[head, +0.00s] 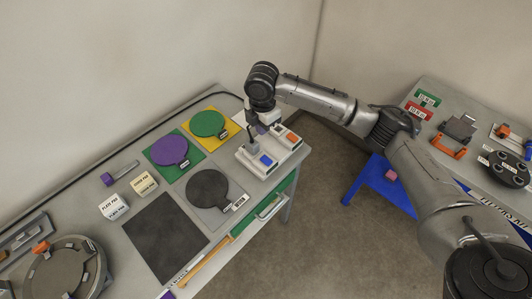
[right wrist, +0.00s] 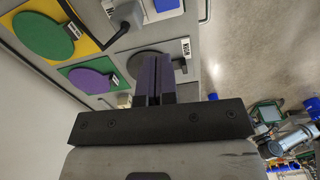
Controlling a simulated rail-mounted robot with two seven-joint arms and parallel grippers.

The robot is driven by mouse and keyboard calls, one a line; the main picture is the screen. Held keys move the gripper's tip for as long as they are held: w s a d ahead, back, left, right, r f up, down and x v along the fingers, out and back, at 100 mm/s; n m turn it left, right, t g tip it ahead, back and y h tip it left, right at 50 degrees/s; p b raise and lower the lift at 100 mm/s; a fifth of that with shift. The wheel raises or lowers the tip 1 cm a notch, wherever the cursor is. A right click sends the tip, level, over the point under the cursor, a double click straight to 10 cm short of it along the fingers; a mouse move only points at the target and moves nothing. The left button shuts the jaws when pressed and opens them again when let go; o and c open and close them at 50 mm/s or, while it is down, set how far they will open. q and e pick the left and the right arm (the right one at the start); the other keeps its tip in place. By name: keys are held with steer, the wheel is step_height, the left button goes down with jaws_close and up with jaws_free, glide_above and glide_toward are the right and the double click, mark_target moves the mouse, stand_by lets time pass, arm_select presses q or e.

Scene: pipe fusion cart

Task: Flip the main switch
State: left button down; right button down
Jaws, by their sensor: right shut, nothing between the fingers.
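A pale box (head: 270,152) with a blue patch (head: 266,160) and an orange patch (head: 292,137) sits at the right end of the left table. It seems to be the switch unit, but no label on it is readable. My right gripper (head: 260,129) is shut and empty, pointing down just over the back of this box. Its purple fingers (right wrist: 155,80) are together in the right wrist view. I cannot tell whether they touch the box. A small grey upright part (head: 253,144) stands by the fingers; the switch position is not clear. My left gripper is not in view.
Green (head: 208,124), purple (head: 170,150) and black (head: 207,188) discs lie on pads beside the box. A second table (head: 455,92) stands right, above a blue frame (head: 372,180).

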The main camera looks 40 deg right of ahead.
steer(key=shift+n, duration=0.5)
steer(key=b, duration=0.1)
glide_toward(263, 158)
step_height(263, 158, down, 8)
steer(key=shift+r, duration=0.25)
stand_by(0.3)
steer(key=shift+d, duration=0.1)
